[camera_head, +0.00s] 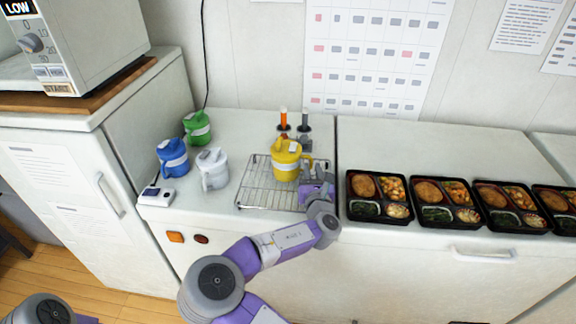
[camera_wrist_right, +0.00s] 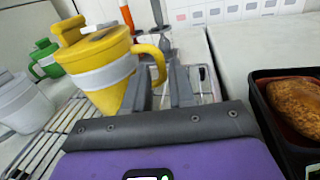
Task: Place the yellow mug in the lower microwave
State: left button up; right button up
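The yellow mug (camera_head: 286,166) with a pale band stands on a wire rack (camera_head: 256,192) on the white counter. In the right wrist view the mug (camera_wrist_right: 98,72) is close ahead, its handle toward my right gripper. My right gripper (camera_head: 318,182) is at the mug's right side; in the wrist view its two grey fingers (camera_wrist_right: 160,85) are apart, with the handle at the gap between them. I cannot tell whether they touch it. A microwave (camera_head: 85,38) marked LOW is at the upper left, mostly cut off. My left gripper is out of view.
Blue (camera_head: 173,158), green (camera_head: 197,127) and white (camera_head: 213,168) mugs stand left of the rack. Orange and grey utensils (camera_head: 284,122) are behind the yellow mug. Several bento trays (camera_head: 365,219) line the right counter. A wooden board (camera_head: 95,102) lies under the microwave.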

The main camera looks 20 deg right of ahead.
aim_at(311, 164)
jog(key=shift+b+x, duration=0.4)
jog(key=shift+x, duration=2.4)
grip_shut()
jog(key=shift+r, duration=0.1)
